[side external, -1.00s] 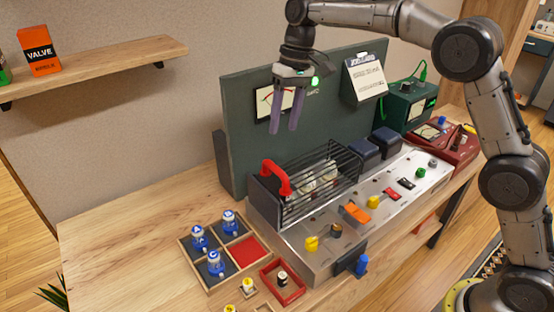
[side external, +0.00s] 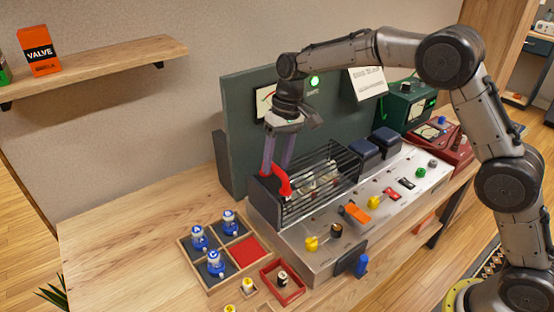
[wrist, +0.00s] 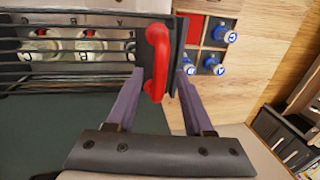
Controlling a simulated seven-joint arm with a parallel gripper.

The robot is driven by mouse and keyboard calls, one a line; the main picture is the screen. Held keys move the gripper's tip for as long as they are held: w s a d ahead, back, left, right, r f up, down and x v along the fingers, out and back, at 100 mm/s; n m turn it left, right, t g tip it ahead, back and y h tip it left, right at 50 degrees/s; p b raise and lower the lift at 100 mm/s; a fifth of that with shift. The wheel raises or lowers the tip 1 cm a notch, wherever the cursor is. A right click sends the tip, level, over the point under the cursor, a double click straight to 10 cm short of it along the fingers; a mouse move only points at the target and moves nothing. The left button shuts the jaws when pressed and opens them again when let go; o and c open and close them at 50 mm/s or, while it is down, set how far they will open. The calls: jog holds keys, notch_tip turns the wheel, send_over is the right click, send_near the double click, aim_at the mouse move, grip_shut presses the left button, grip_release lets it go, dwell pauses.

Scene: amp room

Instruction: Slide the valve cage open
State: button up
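The valve cage (side external: 262,197) is a dark box with black bars, seated on the left end of the metal amp chassis (side external: 395,192). Pale valves show behind its bars. A red handle (side external: 284,184) is on its left end panel. My gripper (side external: 276,164) points down at that handle, fingers apart. In the wrist view the red handle (wrist: 157,60) lies between the two purple fingers (wrist: 158,88), with gaps on both sides. The gripper is open; no firm contact with the handle can be made out. The cage bars (wrist: 75,44) show at left there.
A wooden tray (side external: 233,262) with several blue-topped valves sits left of the chassis. A small red tray (side external: 290,293) stands in front. A green panel (side external: 232,120) rises behind the cage. Knobs and switches line the chassis top. The table's left part is bare.

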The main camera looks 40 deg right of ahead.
grip_shut()
jog(key=shift+r, duration=0.1)
dwell(1.2)
